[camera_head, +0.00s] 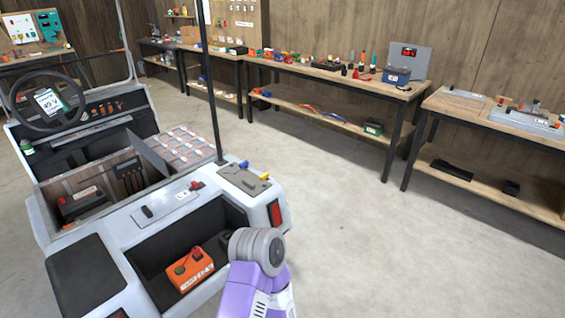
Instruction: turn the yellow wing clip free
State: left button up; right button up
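A small yellow wing clip (264,177) sits at the right edge of a grey plate (240,182) on the cart's rear corner, near the foot of a dark upright post. A small blue clip (244,164) is at the plate's far edge. The clip is too small to tell how it is turned. A purple and grey part of one of my arms comes in from the bottom, right of the cart's open bay. Neither gripper shows, and nothing of mine touches the clip.
The white cart (135,232) fills the left, with a steering wheel (45,103) and an orange battery (190,268) in its open bay. Dark posts (211,90) rise from it. Workbenches (320,75) line the back wall. The floor (370,240) to the right is clear.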

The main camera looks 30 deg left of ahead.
aim_at(266, 175)
jog(key=u, duration=0.2)
jog(key=i, duration=2.05)
jog(key=u, duration=1.65)
jog(key=i, duration=1.05)
jog(key=u, duration=1.1)
jog(key=i, duration=0.2)
jog(key=u, duration=0.2)
